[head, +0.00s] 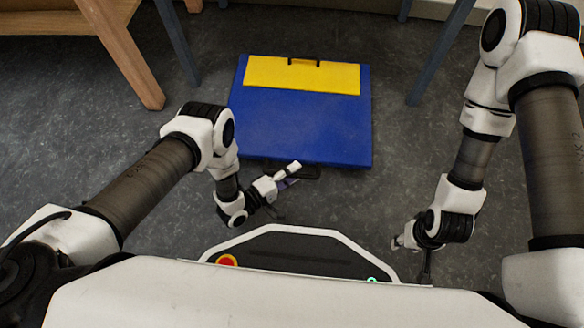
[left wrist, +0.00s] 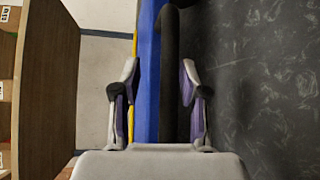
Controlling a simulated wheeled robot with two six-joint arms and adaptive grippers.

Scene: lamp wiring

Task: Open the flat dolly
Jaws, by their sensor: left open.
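The flat dolly (head: 300,125) lies on the floor ahead of me as a blue board, with a yellow panel (head: 300,76) along its far part and a small dark handle at the far edge. A black handle (head: 310,172) sticks out at its near edge. My left gripper (head: 292,175) is open at that near edge. In the left wrist view the black bar (left wrist: 169,60) appears between the open fingers (left wrist: 165,100), beside the blue edge (left wrist: 149,60); contact cannot be told. My right gripper (head: 412,245) hangs low at the right, away from the dolly; its jaws are unclear.
A wooden table leg (head: 130,55) stands at the left, and blue-grey legs (head: 178,45) and (head: 440,50) stand behind the dolly on both sides. The grey floor (head: 410,150) right of the dolly is clear. A wooden panel (left wrist: 48,80) shows in the left wrist view.

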